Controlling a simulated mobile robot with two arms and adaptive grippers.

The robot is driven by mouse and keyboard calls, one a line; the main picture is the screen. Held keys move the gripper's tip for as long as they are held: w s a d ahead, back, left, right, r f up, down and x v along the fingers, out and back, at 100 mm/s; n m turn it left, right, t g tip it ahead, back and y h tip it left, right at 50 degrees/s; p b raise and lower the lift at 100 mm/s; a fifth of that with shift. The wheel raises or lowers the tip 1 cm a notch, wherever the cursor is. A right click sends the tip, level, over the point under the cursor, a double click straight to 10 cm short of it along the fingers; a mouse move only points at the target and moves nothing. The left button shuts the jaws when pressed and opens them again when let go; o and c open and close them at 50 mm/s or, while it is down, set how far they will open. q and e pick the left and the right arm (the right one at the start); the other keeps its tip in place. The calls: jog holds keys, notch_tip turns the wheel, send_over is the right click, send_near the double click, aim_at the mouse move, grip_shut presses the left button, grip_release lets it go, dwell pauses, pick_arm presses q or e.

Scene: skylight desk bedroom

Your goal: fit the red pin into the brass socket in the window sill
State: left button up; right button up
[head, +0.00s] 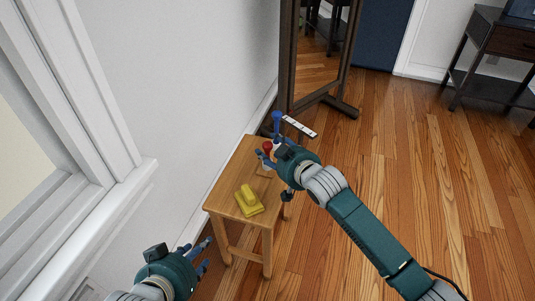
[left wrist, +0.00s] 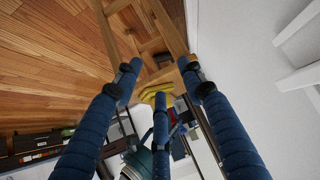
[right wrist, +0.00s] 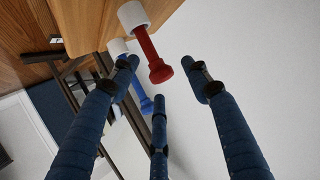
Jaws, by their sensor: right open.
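The red pin (head: 267,146) stands at the far end of a small wooden stool, partly hidden by my right gripper (head: 269,158). In the right wrist view the red pin (right wrist: 146,50) rises from a white base (right wrist: 132,15), its head near the space between my spread fingers (right wrist: 159,75). The fingers are open and empty; I cannot tell whether any touches the pin. My left gripper (head: 205,258) is low beside the stool, with fingers apart and empty in the left wrist view (left wrist: 160,80). The window sill (head: 125,200) is at the left; I see no brass socket.
A white strip (head: 300,126) and a standing mirror (head: 318,60) are behind. The wall is close on the left; floor is open at right.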

aim_at(270, 149)
jog(key=b+x, duration=0.1)
jog(key=x, duration=0.2)
jog(key=shift+a+f, duration=0.1)
jog(key=shift+w, duration=0.1)
pick_arm(q)
jog(key=w+d+r+t+h, duration=0.1)
jog(key=w+d+r+t, duration=0.1)
jog(key=w+r+t, duration=0.2)
notch_tip(270, 149, up, 3)
jog(key=shift+w+d+f, duration=0.2)
jog(key=shift+w, duration=0.6)
pick_arm(e)
jog(key=c, duration=1.1)
